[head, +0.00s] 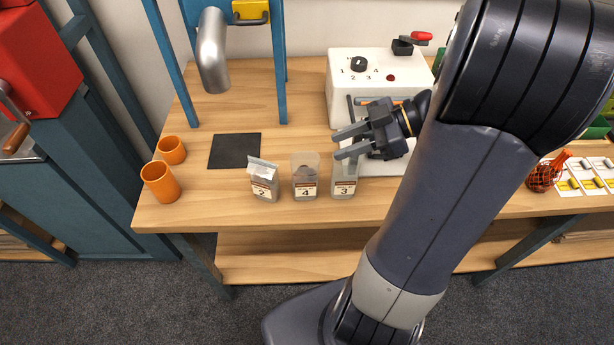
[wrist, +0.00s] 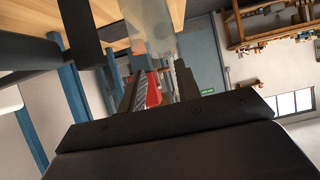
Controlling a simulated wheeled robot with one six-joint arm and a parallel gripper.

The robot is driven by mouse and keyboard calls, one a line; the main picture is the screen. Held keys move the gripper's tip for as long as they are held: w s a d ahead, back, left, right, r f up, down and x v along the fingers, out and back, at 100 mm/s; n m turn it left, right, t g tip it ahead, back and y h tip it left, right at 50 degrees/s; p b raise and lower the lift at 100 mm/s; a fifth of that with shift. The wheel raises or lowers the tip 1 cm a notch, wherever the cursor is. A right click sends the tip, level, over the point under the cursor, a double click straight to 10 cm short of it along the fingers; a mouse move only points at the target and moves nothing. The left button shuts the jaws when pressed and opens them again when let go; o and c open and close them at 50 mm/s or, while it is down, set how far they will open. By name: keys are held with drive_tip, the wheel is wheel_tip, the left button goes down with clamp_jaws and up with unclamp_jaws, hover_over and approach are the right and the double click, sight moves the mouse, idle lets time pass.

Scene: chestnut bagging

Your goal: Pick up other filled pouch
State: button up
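Three grey pouches stand in a row near the table's front edge in the head view. The pouch labelled 2 (head: 264,182) has a folded-looking top. The pouch labelled 4 (head: 305,181) has a clear open top with dark contents showing. The pouch labelled 3 (head: 343,184) stands at the right, its upper part partly behind a finger. My gripper (head: 343,143) is open, its fingers pointing left above and beside pouch 3. In the wrist view, a translucent pouch top (wrist: 156,30) shows by the fingertips of my gripper (wrist: 158,65); contact is unclear.
Two orange cups (head: 160,182) stand at the left edge. A red net bag (head: 545,174) lies at right.

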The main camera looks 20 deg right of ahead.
sight(309, 159)
drive_tip(key=shift+x, duration=1.05)
drive_tip(key=x, duration=0.3)
drive_tip(key=p+x, duration=0.1)
drive_tip(key=shift+s+a, duration=0.25)
drive_tip(key=shift+a, duration=0.3)
drive_tip(key=shift+w+a+f, duration=0.1)
drive_tip(key=shift+a+f, duration=0.1)
drive_tip(key=shift+a, duration=0.05)
clamp_jaws()
